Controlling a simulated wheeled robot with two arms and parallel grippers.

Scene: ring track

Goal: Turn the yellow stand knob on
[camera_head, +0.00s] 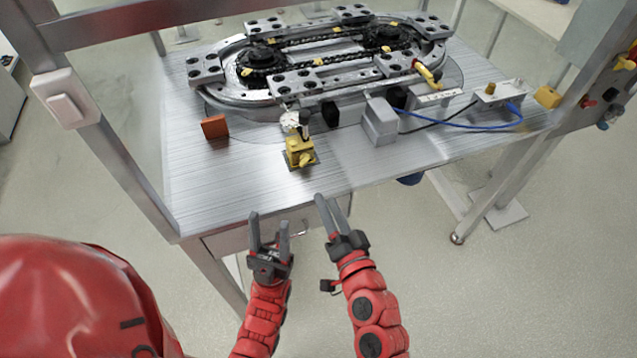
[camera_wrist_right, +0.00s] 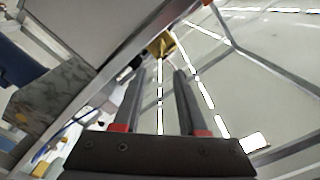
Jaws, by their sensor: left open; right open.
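A yellow stand (camera_head: 299,153) stands near the front edge of the metal table, with a white and dark fitting (camera_head: 292,120) at its top. Its knob is too small to make out, so its setting cannot be told. My left gripper (camera_head: 268,222) is open and empty in front of the table, below and left of the stand. My right gripper (camera_head: 327,199) is open and empty by the table's front edge, below and slightly right of the stand. In the right wrist view a yellow thing (camera_wrist_right: 162,45) shows just beyond the right fingertips (camera_wrist_right: 169,72), apart from them.
The ring track (camera_head: 225,95) fills the back of the metal table (camera_head: 205,185). An orange block (camera_head: 214,126) lies left of the stand; a grey box (camera_head: 380,122) is to its right. A blue cable (camera_head: 470,126) runs farther right. A frame post (camera_head: 120,155) rises at the left.

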